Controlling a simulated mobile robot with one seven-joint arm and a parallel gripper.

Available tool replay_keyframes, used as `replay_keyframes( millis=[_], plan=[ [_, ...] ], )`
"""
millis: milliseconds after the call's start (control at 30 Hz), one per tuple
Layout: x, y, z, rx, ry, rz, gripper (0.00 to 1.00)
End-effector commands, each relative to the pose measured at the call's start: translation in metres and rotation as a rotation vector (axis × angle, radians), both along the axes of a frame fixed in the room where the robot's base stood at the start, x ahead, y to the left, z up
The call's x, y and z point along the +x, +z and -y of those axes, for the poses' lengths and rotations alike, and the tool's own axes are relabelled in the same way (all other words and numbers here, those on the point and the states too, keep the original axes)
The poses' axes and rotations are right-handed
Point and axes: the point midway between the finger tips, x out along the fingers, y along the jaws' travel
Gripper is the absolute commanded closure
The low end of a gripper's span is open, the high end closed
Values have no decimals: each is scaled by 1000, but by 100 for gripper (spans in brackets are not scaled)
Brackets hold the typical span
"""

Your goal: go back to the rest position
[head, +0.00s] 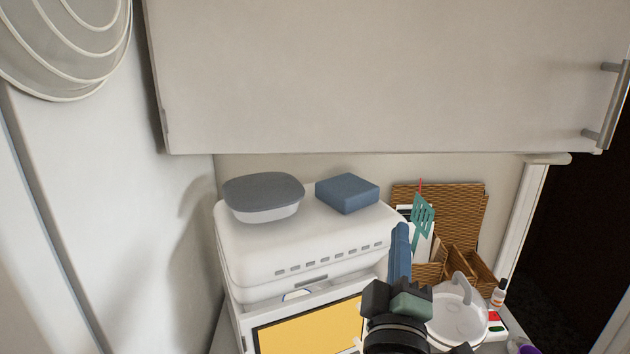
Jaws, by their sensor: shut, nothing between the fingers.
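My gripper (397,296) is in the lower middle of the head view, dark with a grey-green part. It is shut and empty, in front of the open door of the white cooker (245,243) and left of a white round pot (457,315). Its fingertips are hard to make out. A narrow blue upright piece (399,252) shows just above it; I cannot tell what it belongs to.
A grey-lidded container (263,195) and a blue box (347,193) stand on the cooker. Its door (310,325), with a yellow panel, is open. Wicker holders (468,265) with a teal slotted turner (422,216) stand at right. A closed cabinet (380,75) hangs above.

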Motion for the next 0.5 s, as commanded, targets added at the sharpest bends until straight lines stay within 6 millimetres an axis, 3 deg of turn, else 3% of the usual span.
replay_keyframes(
  millis=[33, 200, 333, 500],
  plan=[
    [-7, 42, -16, 83, 59, 84, 100],
    [-50, 157, -61, 406, 294, 319, 100],
    [-98, 225, -90, 639, 501, 459, 100],
    [-151, 275, -111, 852, 714, 560, 100]
  ],
)
